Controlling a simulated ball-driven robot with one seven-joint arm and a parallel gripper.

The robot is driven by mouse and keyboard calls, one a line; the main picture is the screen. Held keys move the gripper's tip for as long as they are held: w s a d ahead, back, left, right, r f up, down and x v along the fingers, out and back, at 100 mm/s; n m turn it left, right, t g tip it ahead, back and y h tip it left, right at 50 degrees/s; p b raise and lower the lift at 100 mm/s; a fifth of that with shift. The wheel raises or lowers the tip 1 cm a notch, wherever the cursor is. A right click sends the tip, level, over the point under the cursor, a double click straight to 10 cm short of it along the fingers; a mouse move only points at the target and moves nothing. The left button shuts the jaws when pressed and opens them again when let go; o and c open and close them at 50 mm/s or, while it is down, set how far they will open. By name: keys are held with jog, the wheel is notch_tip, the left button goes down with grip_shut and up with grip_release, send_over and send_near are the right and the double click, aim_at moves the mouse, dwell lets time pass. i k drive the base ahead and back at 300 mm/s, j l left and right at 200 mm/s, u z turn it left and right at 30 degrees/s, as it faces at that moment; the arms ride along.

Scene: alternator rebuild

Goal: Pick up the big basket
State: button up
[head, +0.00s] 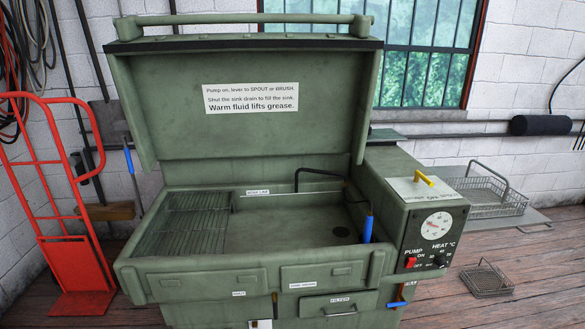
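The larger of two wire baskets, the big basket (485,208), sits upright on a grey metal shelf (535,218) right of the green parts washer. It is a shallow mesh basket with a raised loop handle, and it looks empty. A smaller mesh basket (487,284) with its own handle is lower down, on the wooden floor. The washer's control box hides some of the shelf and perhaps the big basket's left edge. My gripper is not in view.
The green washer (200,275) fills the middle, its lid (250,130) raised over the sink. Its control box (430,235) stands just left of the big basket. A red hand truck (75,262) leans at the left. Bare floor (545,290) shows at the lower right.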

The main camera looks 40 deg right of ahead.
aim_at(506, 180)
jog(key=z, duration=1.8)
